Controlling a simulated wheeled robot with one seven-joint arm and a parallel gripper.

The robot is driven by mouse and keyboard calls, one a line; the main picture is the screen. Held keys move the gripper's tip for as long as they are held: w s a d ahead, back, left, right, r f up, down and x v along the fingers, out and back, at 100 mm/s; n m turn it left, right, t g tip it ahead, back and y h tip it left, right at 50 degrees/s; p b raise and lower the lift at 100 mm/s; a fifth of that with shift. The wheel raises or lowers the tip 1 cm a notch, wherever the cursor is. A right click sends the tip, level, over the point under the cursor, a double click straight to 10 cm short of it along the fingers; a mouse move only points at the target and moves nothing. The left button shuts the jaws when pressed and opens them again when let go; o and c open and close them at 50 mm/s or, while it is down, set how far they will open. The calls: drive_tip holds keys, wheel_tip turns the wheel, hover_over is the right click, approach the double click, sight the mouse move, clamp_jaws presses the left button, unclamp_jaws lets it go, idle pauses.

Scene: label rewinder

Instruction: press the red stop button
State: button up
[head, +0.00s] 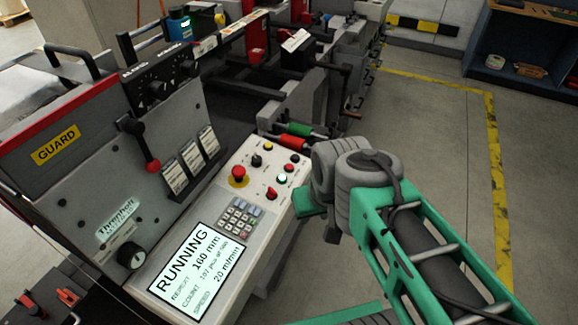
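The control panel (221,220) slopes at the centre left, and its screen (186,270) reads RUNNING. A small flat red button (289,167) sits near the panel's right edge, just above a lit, pale green-white button (282,179). A larger red mushroom button (238,173) on a yellow base stands to their left. My gripper (312,210) shows only in part, beside the panel's right edge, to the right of and below the small red button. My wrist hides most of it, so its fingers cannot be made out. I see no contact with any button.
A red knob (271,193), a black knob (256,160) and a keypad (240,217) share the panel. Red and green rollers (299,130) lie behind the panel. Open floor (450,150) lies to the right.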

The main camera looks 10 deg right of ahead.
clamp_jaws()
idle(1.3)
